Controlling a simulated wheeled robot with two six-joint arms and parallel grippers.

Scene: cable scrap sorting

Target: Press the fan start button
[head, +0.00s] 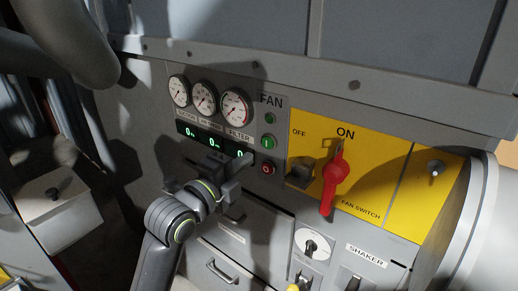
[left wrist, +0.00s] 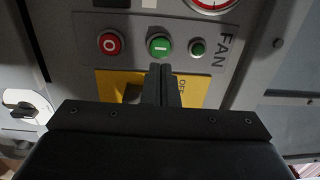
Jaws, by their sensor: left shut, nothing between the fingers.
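The fan start button is a round green button marked with a bar (head: 268,142), on the grey panel below the FAN label. In the left wrist view the green button (left wrist: 159,45) sits just beyond my fingertips. My left gripper (head: 248,158) is shut and empty, pointing at the panel a little left of and below the green button. Its closed fingers (left wrist: 161,72) line up with the button in the wrist view; whether they touch it I cannot tell, but a gap appears to remain. My right gripper is not in view.
A red stop button (head: 267,169) is below the green one, and a small green lamp (head: 269,118) above. Gauges (head: 203,97) and green displays are to the left. A red fan switch lever (head: 333,182) stands out on the yellow plate (head: 385,165) at the right.

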